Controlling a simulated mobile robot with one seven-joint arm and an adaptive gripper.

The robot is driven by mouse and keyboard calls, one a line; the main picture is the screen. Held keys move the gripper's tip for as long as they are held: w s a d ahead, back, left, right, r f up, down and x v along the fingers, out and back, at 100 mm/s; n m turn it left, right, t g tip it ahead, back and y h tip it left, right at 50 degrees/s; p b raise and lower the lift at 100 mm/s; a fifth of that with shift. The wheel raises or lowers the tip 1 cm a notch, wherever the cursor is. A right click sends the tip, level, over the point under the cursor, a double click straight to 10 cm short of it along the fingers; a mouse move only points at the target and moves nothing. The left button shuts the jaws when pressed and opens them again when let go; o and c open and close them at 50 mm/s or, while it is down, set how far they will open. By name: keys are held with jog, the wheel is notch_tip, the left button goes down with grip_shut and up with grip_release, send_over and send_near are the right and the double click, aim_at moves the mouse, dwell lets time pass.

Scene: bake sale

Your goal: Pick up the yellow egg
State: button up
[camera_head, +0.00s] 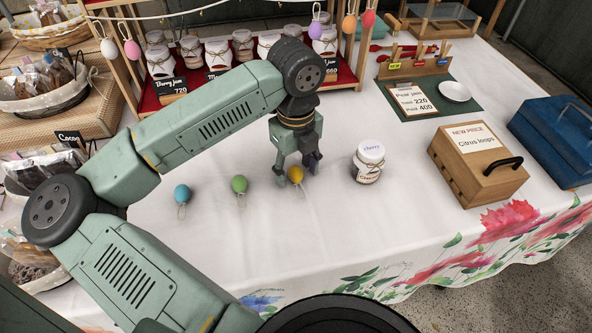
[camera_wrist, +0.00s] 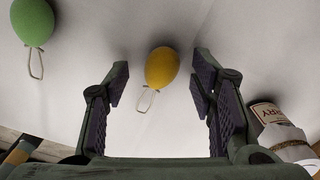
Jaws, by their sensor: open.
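The yellow egg (camera_head: 296,174) lies on the white tablecloth, with a small string loop at one end. In the wrist view the yellow egg (camera_wrist: 162,68) shows between and a little beyond my fingertips, with no finger visibly touching it. My gripper (camera_head: 298,168) points down at the egg in the head view. Its fingers are spread open and empty in the wrist view (camera_wrist: 160,85). The exact height of the fingertips over the cloth is hard to tell.
A green egg (camera_head: 239,184) and a blue egg (camera_head: 182,194) lie to the left. A cherry jar (camera_head: 368,162) stands close on the right. A wooden box (camera_head: 478,165) is farther right. A jam rack (camera_head: 160,85) stands behind. The front cloth is clear.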

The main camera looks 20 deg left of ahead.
jog(key=shift+f, duration=0.3)
jog(key=shift+c, duration=0.3)
jog(key=c, duration=0.8)
jog(key=shift+o, duration=0.2)
